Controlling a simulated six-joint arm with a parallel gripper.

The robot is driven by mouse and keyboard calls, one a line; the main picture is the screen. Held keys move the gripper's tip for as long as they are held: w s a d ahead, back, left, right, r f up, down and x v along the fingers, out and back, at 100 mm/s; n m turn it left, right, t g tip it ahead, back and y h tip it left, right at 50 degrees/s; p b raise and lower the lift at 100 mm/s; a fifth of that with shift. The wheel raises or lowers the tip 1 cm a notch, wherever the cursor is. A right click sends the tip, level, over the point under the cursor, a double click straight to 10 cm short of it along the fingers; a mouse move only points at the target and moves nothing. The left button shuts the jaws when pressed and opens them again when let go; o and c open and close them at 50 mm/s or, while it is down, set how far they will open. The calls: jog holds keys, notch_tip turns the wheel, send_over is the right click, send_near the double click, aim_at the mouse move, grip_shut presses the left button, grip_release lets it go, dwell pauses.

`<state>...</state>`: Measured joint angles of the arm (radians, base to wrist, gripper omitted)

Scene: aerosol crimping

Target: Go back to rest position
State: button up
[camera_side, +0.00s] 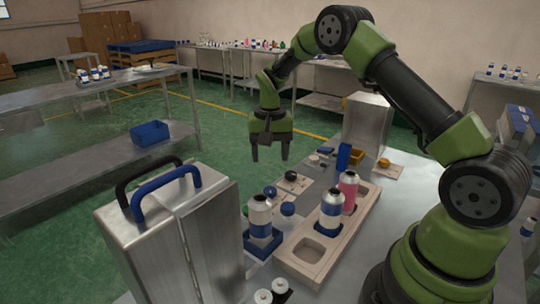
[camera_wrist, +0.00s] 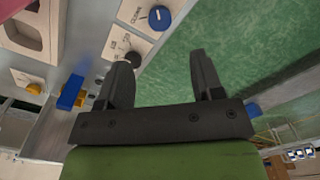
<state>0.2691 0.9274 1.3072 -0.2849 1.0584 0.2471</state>
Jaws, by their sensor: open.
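My gripper (camera_side: 270,154) hangs in the air with its fingers pointing down, near the edge of the metal bench. Its fingers are apart with nothing between them. In the wrist view my gripper (camera_wrist: 160,65) shows green floor and a strip of control panel beyond the fingers. A silver can with a blue and white band (camera_side: 261,217) stands in a blue holder (camera_side: 263,244). A similar can (camera_side: 331,209) and a pink can (camera_side: 348,191) stand upright in a light tray (camera_side: 304,261), which has an empty recess at its near end.
A metal machine with black and blue handles (camera_side: 160,232) stands at the front left. A blue knob (camera_wrist: 160,17), a black knob (camera_wrist: 131,58) and a blue block (camera_wrist: 72,92) are near my gripper. A metal housing (camera_side: 367,124) stands behind. Open floor lies left.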

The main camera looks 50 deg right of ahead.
jog(key=s+a+r+n+t, duration=0.15)
jog(key=s+a+r, duration=0.25)
jog(key=r, duration=0.4)
jog(key=s+a+r+n+t, duration=0.1)
jog(key=s+a+r+t, duration=0.15)
jog(key=r, duration=0.55)
jog(key=s+a+r+n+t+y, duration=0.1)
jog(key=s+a+r, duration=0.1)
jog(key=s, duration=0.6)
jog(key=s+a+r+n+t+y, duration=0.1)
jog(key=s+a, duration=0.3)
jog(key=s, duration=0.5)
jog(key=shift+s+a+r+n+t, duration=0.15)
jog(key=shift+a+r+n+t, duration=0.25)
jog(key=shift+t, duration=0.2)
